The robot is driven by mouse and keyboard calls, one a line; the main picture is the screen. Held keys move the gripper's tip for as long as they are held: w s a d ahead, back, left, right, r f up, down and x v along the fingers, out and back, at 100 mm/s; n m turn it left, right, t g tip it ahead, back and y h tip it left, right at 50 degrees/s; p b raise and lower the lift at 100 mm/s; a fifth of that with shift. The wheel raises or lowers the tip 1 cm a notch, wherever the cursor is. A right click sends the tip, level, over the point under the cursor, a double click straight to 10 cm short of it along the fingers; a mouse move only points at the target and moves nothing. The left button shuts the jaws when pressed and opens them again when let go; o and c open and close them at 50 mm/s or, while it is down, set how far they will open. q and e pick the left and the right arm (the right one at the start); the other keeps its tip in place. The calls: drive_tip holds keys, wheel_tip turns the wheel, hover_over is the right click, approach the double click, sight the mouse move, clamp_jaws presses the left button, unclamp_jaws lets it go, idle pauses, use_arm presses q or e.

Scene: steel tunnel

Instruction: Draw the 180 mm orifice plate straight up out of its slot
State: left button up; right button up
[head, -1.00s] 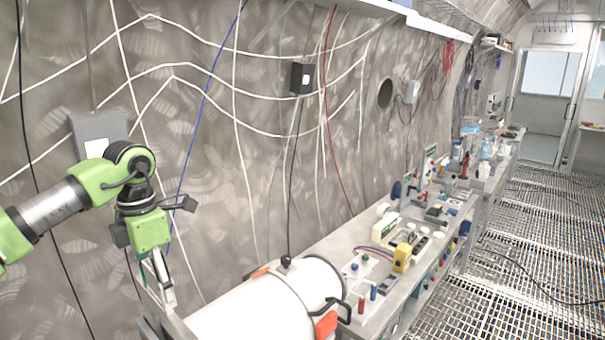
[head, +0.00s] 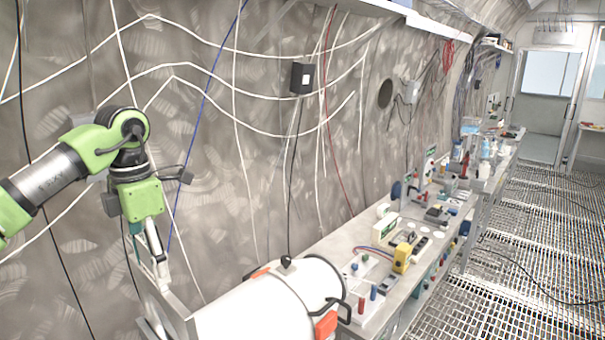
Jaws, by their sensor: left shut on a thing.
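My left gripper (head: 160,274) is at the lower left of the head view, pointing down, with its fingers closed together. It is shut on the top of a flat grey plate (head: 178,308), which I take to be the 180 mm orifice plate. The plate stands on edge, and its lower part runs toward the bottom of the picture. Its slot is not in sight, so I cannot tell how much of the plate is still inside. My right gripper is not in view.
A large white cylinder (head: 255,312) with orange patches lies close to the right of the plate. A bench (head: 350,238) with small instruments and a yellow device (head: 402,257) runs back along the wall. Cables hang on the wall behind my arm. The grating floor at right looks mostly clear.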

use_arm(q)
drive_tip(key=shift+r, duration=0.65)
drive_tip(key=shift+r, duration=3.5)
